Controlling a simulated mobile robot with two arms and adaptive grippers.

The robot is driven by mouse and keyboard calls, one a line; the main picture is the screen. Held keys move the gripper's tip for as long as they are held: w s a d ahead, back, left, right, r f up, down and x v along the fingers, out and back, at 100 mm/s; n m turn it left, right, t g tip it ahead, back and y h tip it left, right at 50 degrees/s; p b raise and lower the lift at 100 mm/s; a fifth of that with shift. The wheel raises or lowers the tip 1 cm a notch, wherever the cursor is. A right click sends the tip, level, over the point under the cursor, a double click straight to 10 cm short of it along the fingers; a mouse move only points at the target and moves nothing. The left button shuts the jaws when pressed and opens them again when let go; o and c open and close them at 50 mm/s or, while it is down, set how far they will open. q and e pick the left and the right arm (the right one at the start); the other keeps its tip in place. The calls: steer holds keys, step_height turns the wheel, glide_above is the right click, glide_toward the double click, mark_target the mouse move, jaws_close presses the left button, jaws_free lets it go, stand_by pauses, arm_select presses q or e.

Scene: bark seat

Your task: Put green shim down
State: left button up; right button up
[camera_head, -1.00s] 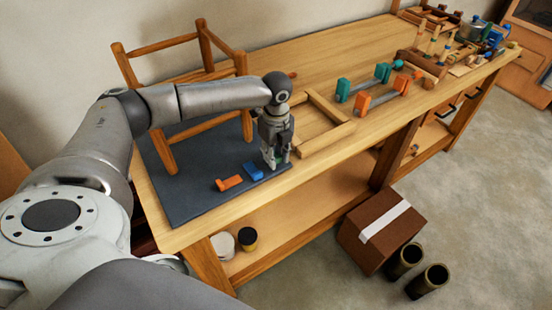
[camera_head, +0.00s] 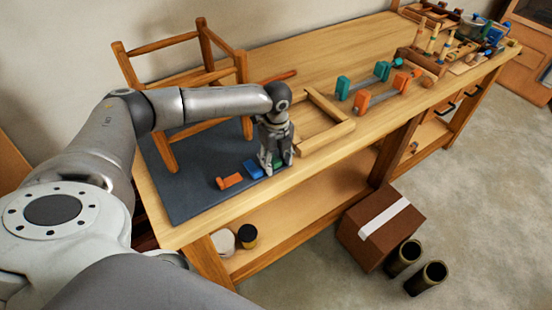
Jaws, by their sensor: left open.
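The green shim (camera_head: 278,165) shows only as a small patch between the fingers of my left gripper (camera_head: 277,169); the fingers hide most of it. It is low at the right front corner of the dark mat (camera_head: 200,202), beside the blue shim (camera_head: 252,168). An orange shim (camera_head: 230,181) lies further left on the mat. My left gripper points down with its fingers apart, around the green shim. I cannot tell whether a finger still touches it. My right gripper is not in view.
A wooden stool frame (camera_head: 167,150) stands on the mat behind my left arm. A cardboard box (camera_head: 360,240) is on the floor.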

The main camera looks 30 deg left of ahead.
mark_target(276, 161)
arm_select(q)
steer(key=shift+r, duration=0.1)
step_height(276, 161, up, 12)
steer(key=b, duration=0.2)
